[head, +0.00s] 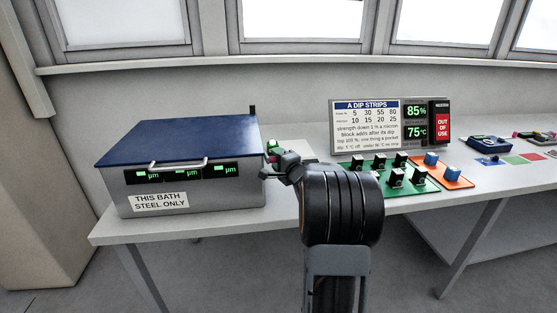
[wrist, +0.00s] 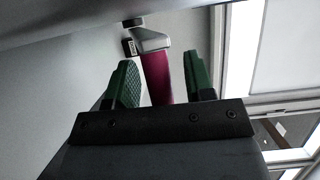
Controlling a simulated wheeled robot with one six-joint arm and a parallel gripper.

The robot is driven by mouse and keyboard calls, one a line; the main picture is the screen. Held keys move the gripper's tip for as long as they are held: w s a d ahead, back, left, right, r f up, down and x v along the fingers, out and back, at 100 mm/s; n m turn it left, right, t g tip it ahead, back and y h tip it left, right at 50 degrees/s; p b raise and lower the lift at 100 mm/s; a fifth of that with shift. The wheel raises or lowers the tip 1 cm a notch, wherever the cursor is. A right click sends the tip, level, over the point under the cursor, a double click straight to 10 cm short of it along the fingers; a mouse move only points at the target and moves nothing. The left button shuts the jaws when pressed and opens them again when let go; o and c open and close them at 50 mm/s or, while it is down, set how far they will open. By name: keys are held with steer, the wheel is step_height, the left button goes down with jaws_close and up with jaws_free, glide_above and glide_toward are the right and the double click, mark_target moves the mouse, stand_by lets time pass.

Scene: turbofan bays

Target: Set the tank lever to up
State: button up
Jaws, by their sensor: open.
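The tank (head: 225,190) is a grey box with a closed blue lid (head: 185,138), standing at the left of the bench. My gripper (head: 273,150) is at the tank's right side, mostly small and partly hidden behind my arm in the head view. In the wrist view, my gripper (wrist: 162,70) is open with green finger pads. A magenta lever handle (wrist: 157,78) with a grey metal end (wrist: 150,40) shows between the two fingers, with gaps on both sides. Its lower part is hidden behind the gripper body. I cannot tell whether the lever stands up or down.
The bench (head: 285,205) runs along the wall under windows. A green board (head: 368,173) with several black-and-white blocks and an orange board (head: 448,180) with blue blocks lie to the right. Behind them stand a sign panel (head: 366,127) and a red "OUT OF USE" display (head: 442,126).

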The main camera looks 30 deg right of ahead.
steer(key=s+p, duration=0.1)
steer(key=s, duration=1.3)
steer(key=shift+a, duration=0.4)
